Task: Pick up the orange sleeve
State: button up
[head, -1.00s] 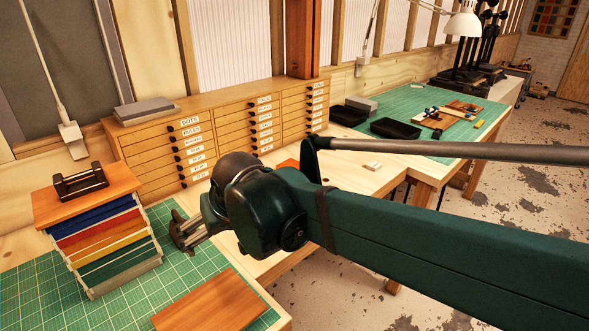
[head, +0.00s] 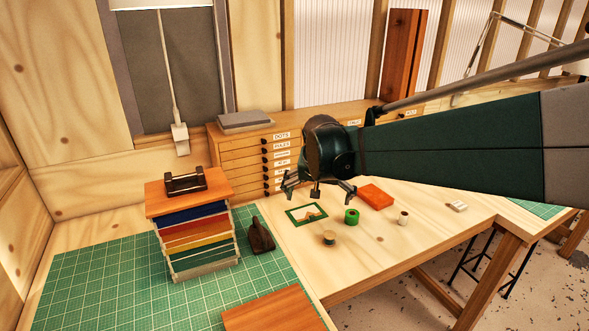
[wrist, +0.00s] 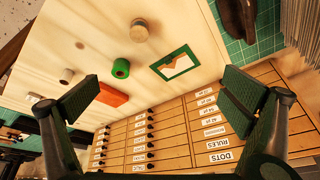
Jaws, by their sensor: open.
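The orange sleeve (head: 376,196) looks like a flat orange block lying on the pale wooden table, in front of the labelled drawers. It also shows in the wrist view (wrist: 113,95), left of centre, near the left finger. My gripper (head: 318,190) is open and empty. In the head view it hangs to the left of the orange sleeve, in front of the drawer cabinet and apart from the sleeve. In the wrist view both fingers of my gripper (wrist: 163,95) are spread wide.
Near the sleeve stand a green roll (head: 352,216), a white roll (head: 403,218) and a tan roll (head: 329,238). A green-framed card (head: 307,214) lies left of them. The drawer cabinet (head: 240,157) stands behind. A stack of coloured trays (head: 197,240) stands left.

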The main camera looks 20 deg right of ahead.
jog(key=w+d+m+g+p, duration=0.1)
jog(key=w+d+m+p, duration=0.2)
jog(key=w+d, duration=0.5)
jog(key=m+g+h+p, duration=0.2)
jog(key=m+g+p, duration=0.1)
jog(key=m+p, duration=0.35)
send_near(374, 194)
jog(key=shift+w+a+f, duration=0.1)
jog(key=shift+a+f, duration=0.1)
jog(key=shift+a, duration=0.05)
jog(key=shift+d+f, duration=0.25)
jog(key=shift+d, duration=0.1)
jog(key=shift+f, duration=0.15)
jog(key=shift+p+x, duration=0.3)
jog(key=shift+x, duration=0.85)
jog(key=shift+d+f, duration=0.1)
jog(key=shift+f, duration=0.05)
jog(key=shift+p+x, duration=0.3)
jog(key=shift+x, duration=2.15)
